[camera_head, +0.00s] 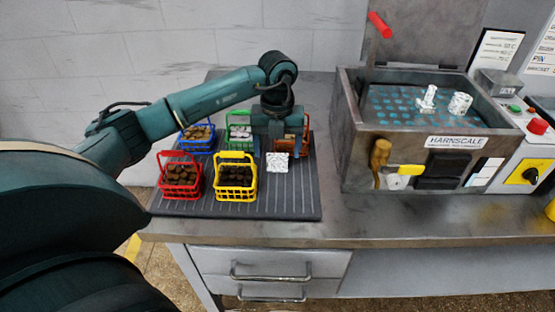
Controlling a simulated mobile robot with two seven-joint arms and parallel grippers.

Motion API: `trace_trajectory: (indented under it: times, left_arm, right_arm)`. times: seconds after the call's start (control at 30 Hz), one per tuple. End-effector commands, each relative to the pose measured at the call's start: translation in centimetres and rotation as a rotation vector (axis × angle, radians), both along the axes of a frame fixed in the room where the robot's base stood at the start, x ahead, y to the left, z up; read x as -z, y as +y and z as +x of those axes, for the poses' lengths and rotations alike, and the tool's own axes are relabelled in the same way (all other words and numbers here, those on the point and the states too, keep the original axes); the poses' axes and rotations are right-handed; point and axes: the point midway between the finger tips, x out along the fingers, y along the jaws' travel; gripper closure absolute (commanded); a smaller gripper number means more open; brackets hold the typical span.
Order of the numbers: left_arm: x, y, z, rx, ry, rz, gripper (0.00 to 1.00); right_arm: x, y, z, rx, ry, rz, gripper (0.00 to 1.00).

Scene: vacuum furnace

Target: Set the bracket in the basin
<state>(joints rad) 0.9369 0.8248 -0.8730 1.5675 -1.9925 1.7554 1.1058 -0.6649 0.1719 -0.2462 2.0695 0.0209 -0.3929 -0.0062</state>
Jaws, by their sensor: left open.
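The basin (354,130) is an open grey metal box marked HARNSCALE, with a blue perforated floor. A white, upright, angular piece (427,97) and a white rounded piece (460,103) stand inside it. A small white patterned piece (277,163) is on the dark ribbed mat (240,206), right of the yellow basket. I cannot tell for sure which white piece is the bracket. My left gripper (277,150) is open and points down just above and behind the piece on the mat; the gripper partly hides the baskets behind it. My right gripper is not in view.
Red (180,181), yellow (235,182), blue (197,137) and green (238,128) baskets stand on the mat; an orange one (305,135) is partly hidden. The bench between mat and basin is clear.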

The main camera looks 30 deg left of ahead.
Motion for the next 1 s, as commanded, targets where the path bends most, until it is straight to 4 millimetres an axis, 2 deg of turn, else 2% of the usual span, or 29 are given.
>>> trace_trajectory:
  times: [0.1, 0.2, 0.47, 1.0]
  left_arm:
    - [1.7, 0.0, 0.0, 0.001, 0.002, 0.0, 0.27]
    - [2.4, 0.0, 0.0, 0.001, 0.001, -0.001, 0.27]
    - [2.7, 0.0, 0.1, 0.002, -0.001, 0.001, 0.28]
    - [2.6, 0.0, 0.1, 0.001, -0.001, 0.0, 0.72]
  right_arm:
    - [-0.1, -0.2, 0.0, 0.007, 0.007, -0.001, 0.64]
    - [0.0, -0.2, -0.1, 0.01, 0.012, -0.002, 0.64]
    - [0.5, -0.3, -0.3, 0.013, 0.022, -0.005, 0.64]
    - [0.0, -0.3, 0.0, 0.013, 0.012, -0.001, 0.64]
